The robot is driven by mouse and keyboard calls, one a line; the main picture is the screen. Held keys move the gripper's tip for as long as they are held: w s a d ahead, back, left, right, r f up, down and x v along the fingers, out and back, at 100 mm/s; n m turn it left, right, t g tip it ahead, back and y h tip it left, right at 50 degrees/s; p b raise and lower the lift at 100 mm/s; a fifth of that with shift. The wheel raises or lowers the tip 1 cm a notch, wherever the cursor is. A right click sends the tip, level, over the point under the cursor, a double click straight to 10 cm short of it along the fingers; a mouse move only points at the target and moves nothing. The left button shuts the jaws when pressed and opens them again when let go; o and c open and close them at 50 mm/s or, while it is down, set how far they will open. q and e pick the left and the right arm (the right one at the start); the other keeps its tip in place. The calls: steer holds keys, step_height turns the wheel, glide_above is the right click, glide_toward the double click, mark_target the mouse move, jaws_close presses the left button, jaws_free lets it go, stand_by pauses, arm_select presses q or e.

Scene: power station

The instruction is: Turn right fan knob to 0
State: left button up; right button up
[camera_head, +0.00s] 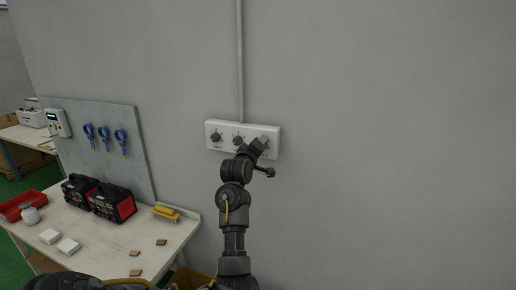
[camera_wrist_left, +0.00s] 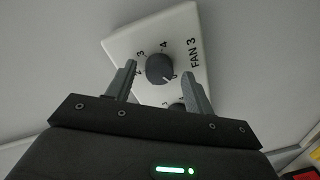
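A white fan control box (camera_head: 217,126) with a row of dark round knobs is fixed to the grey wall. In the head view the right knob is hidden behind my left gripper (camera_head: 263,142). In the left wrist view the right knob (camera_wrist_left: 159,68), labelled FAN 3, sits between the open fingers of my left gripper (camera_wrist_left: 159,72), with a small gap on each side. The knob's white mark is at its lower right, near a digit that looks like 0. The middle knob (camera_head: 238,141) is partly seen in the left wrist view (camera_wrist_left: 177,107). My right gripper is not in view.
A workbench (camera_head: 100,245) at lower left holds black-and-red units (camera_head: 110,202), a yellow brush (camera_head: 167,213) and a red tray (camera_head: 22,205). A tool board (camera_head: 125,165) with blue tools stands behind it. The wall right of the box is clear. A conduit (camera_head: 240,60) runs up from the box.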

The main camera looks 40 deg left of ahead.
arm_select(q)
steer(key=b+v, duration=0.3)
steer(key=v, duration=0.7)
steer(key=shift+s, duration=0.4)
steer(key=shift+d, duration=0.1)
